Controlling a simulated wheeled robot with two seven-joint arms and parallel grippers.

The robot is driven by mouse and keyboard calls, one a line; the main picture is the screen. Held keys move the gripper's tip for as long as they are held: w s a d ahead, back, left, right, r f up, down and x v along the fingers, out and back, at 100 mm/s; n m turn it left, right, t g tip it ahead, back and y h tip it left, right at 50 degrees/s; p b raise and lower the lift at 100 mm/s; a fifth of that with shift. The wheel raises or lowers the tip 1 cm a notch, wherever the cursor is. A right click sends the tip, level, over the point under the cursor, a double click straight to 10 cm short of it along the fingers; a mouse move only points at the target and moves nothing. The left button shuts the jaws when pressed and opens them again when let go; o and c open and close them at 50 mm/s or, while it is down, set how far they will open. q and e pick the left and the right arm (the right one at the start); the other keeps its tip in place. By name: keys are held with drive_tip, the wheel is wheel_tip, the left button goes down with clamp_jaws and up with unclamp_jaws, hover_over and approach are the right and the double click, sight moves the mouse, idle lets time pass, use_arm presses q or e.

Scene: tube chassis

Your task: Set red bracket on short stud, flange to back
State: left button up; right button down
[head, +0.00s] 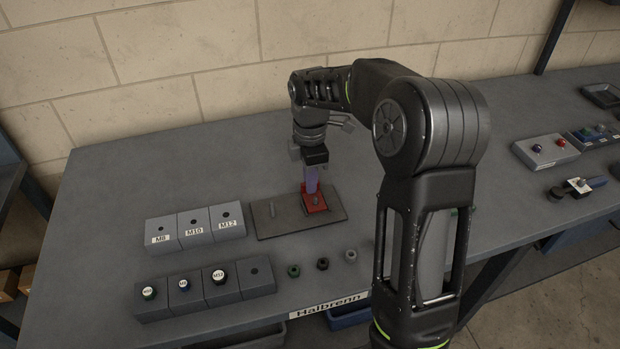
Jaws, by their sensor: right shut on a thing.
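The red bracket (314,208) is at the right part of a dark grey base plate (288,228). Its flat part lies low over the plate, and its upright flange is at the back. A grey stud end (316,200) shows at the middle of the flat part; whether the bracket rests fully on the plate I cannot tell. Another stud (272,211) stands bare on the left part of the plate. My right gripper (312,185) points down from above, shut on the bracket's flange. The fingers partly hide the flange. My left gripper is not in view.
Grey blocks labelled M8, M10 and M12 (194,230) stand left of the plate, with a row of knobbed blocks (203,288) in front. Several nuts (322,264) lie before the plate. Boxes with buttons (545,151) are at the right. The back-left table is clear.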

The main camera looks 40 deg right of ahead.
drive_tip(key=c, duration=1.4)
unclamp_jaws()
drive_tip(key=shift+f, duration=0.1)
drive_tip(key=shift+c, duration=0.2)
drive_tip(key=shift+r, duration=3.9)
